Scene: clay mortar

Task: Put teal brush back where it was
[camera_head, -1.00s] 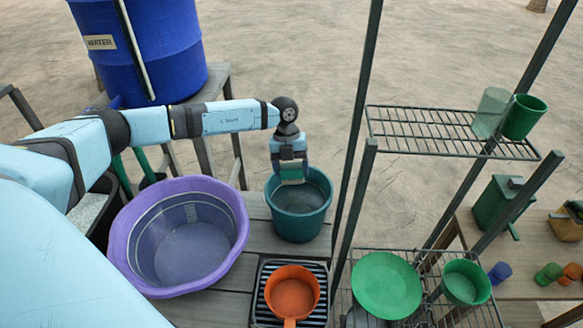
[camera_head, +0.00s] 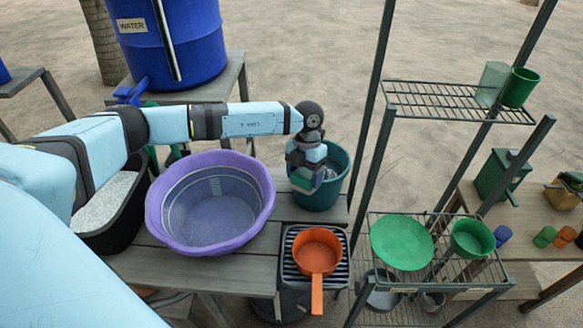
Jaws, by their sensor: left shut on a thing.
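My left gripper (camera_head: 304,176) points down and is shut on the teal brush (camera_head: 302,185), of which only a small teal-green part shows below the fingers. The brush is in front of the left side of the teal bucket (camera_head: 341,188); whether it touches the rim I cannot tell. The bucket stands on the grey wooden table (camera_head: 190,264), and something pale shows inside it, too small to make out. My right gripper is not in view.
A purple basin (camera_head: 160,208) stands left of the bucket. An orange pan (camera_head: 318,262) sits on a black grate in front. A wire rack (camera_head: 440,118) with green dishes stands to the right. A black tub (camera_head: 124,228) with pale grains and a blue water barrel (camera_head: 190,50) are at left.

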